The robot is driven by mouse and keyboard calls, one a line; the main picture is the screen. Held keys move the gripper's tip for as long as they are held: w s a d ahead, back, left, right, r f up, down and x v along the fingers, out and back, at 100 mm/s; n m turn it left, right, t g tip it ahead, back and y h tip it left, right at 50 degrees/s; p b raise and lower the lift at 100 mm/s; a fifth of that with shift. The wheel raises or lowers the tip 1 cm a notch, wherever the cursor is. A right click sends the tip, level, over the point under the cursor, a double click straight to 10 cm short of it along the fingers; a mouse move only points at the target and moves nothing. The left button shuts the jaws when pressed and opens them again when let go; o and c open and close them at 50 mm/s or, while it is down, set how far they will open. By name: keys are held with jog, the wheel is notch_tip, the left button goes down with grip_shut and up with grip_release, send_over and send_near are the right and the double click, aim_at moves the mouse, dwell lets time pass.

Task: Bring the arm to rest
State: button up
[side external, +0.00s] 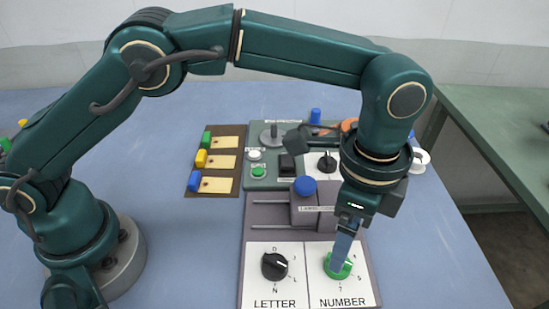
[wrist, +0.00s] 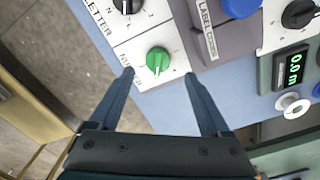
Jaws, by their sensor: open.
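My gripper (wrist: 159,76) is open, with its two blue fingers apart and nothing between them in the wrist view. In the side external view my gripper (side external: 343,262) points down over the green NUMBER knob (side external: 335,271), overlapping part of it. The green knob (wrist: 158,60) appears just beyond the fingertips in the wrist view. I cannot tell how large the gap is. The black LETTER knob (side external: 274,266) sits to the left of the green one on the same white panel. My arm reaches from its base at the left, arched over the table.
A grey press with a blue knob (side external: 305,186) stands behind the dials. A control panel with a green button (side external: 259,172) lies farther back. A brown board (side external: 199,186) with coloured blocks and tags is at its left. The blue table (side external: 180,265) is clear at the front left.

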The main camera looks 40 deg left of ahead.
jog(key=w+a+r+n+t+h, duration=0.1)
jog(key=a+r+n+t, duration=0.3)
jog(key=a+r, duration=1.05)
jog(key=s+a+n+t, duration=0.1)
jog(key=s+a+n, duration=0.5)
jog(key=s+a+f+n+y, duration=0.1)
jog(key=s+a+f+n, duration=0.2)
jog(key=s+f+n, duration=0.1)
jog(key=shift+s+f+n+t, duration=0.3)
jog(key=shift+s+f+n, duration=0.1)
jog(key=shift+s+f, duration=0.55)
